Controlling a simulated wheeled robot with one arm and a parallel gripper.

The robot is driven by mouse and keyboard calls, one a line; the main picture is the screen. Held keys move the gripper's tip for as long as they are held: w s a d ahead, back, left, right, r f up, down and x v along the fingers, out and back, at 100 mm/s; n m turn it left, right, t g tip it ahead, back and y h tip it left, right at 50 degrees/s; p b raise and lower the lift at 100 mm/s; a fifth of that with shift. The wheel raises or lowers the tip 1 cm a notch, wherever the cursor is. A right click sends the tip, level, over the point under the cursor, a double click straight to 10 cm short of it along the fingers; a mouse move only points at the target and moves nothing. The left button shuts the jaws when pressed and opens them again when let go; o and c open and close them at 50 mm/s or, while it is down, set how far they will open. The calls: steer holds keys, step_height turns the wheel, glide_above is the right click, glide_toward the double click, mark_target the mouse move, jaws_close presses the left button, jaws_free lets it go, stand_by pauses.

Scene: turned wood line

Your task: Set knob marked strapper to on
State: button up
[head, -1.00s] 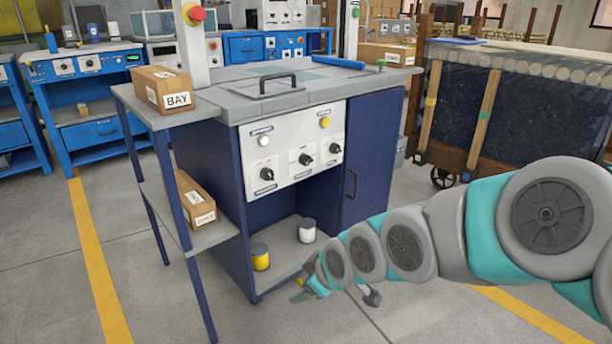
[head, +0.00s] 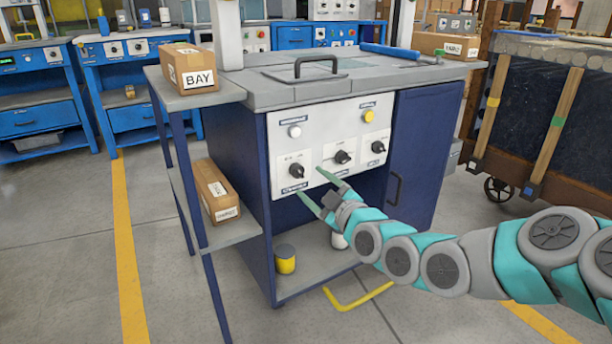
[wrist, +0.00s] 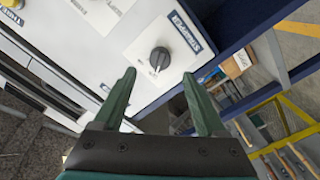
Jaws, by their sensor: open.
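The white control panel (head: 318,136) on the blue cabinet carries three black rotary knobs in a row. The left knob (head: 296,170) has a blue label below it. In the wrist view this knob (wrist: 160,58) stands on a pale plate beside a label (wrist: 187,35) that appears to read STRAPPER. The small position markings are too small to read. My gripper (head: 308,181) is open and empty, in front of the panel's lower left. In the wrist view its fingers (wrist: 159,74) point at the knob, which lies beyond and between the tips, apart from them.
A middle knob (head: 343,157) and a right knob (head: 378,147) sit alongside. A white button (head: 294,131) and a yellow button (head: 368,116) are above. A side shelf with a BAY box (head: 196,78) stands left. A yellow-and-grey can (head: 285,259) is in the open bay below.

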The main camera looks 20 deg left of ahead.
mark_target(301, 174)
steer(key=shift+x, duration=2.7)
jaws_close()
